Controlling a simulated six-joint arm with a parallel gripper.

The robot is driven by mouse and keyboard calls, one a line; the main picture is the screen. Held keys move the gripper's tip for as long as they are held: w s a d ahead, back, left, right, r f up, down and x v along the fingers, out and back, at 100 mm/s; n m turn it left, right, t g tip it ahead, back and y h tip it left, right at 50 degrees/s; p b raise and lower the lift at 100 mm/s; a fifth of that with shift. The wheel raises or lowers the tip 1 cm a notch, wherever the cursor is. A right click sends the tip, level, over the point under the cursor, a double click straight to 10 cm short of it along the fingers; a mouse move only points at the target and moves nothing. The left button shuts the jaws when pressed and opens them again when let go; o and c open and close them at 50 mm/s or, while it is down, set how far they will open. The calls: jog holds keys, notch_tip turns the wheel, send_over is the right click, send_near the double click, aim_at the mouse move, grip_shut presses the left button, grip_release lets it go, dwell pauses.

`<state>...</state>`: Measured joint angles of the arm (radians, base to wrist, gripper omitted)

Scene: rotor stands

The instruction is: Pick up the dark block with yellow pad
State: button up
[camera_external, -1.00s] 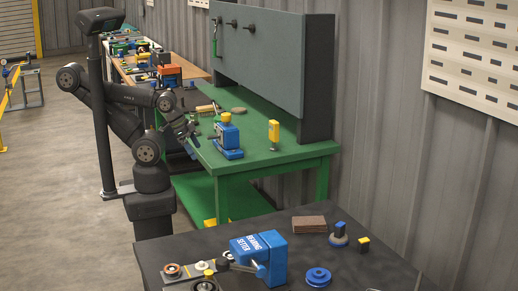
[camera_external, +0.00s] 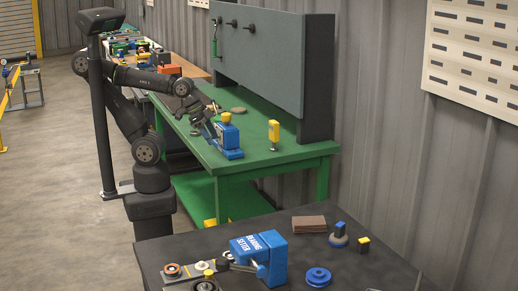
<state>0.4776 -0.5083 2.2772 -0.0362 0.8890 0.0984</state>
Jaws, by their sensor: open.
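A small dark block with a yellow pad (camera_external: 364,246) stands upright at the right part of the dark front table (camera_external: 215,240). The yellow pad is on its top. My gripper (camera_external: 211,128) is open and empty, pointing down and to the right over the green bench (camera_external: 250,176). It is just left of a blue fixture with a yellow top (camera_external: 228,138); I cannot tell whether they touch. My gripper is far from the dark block, which is on the other table.
Near the block are a grey part with a blue top (camera_external: 339,235), a blue spool (camera_external: 318,277) and a brown stack (camera_external: 309,224). A blue bearing seater (camera_external: 258,255) stands further left. A yellow post (camera_external: 273,133) stands on the green bench.

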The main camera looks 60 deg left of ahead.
jog(key=w+d+r+m+h, duration=0.1)
jog(key=w+d+r+m, duration=0.1)
jog(key=w+d+r, duration=0.3)
jog(key=w+d+r+m, duration=0.1)
jog(key=w+d+r, duration=0.1)
jog(key=w+d, duration=0.45)
jog(key=m+g+h, duration=0.2)
jog(key=m+g, duration=0.1)
jog(key=m, duration=0.5)
send_over(363, 240)
jog(key=a, duration=0.3)
notch_tip(363, 240, down, 19)
jog(key=f, duration=0.1)
jog(key=d+f, duration=0.1)
jog(key=f, duration=0.1)
jog(key=shift+s+d+f, duration=0.15)
jog(key=shift+d+f, duration=0.15)
jog(key=shift+f, duration=0.1)
jog(key=shift+d+f, duration=0.35)
jog(key=shift+f, duration=0.2)
jog(key=c, duration=1.1)
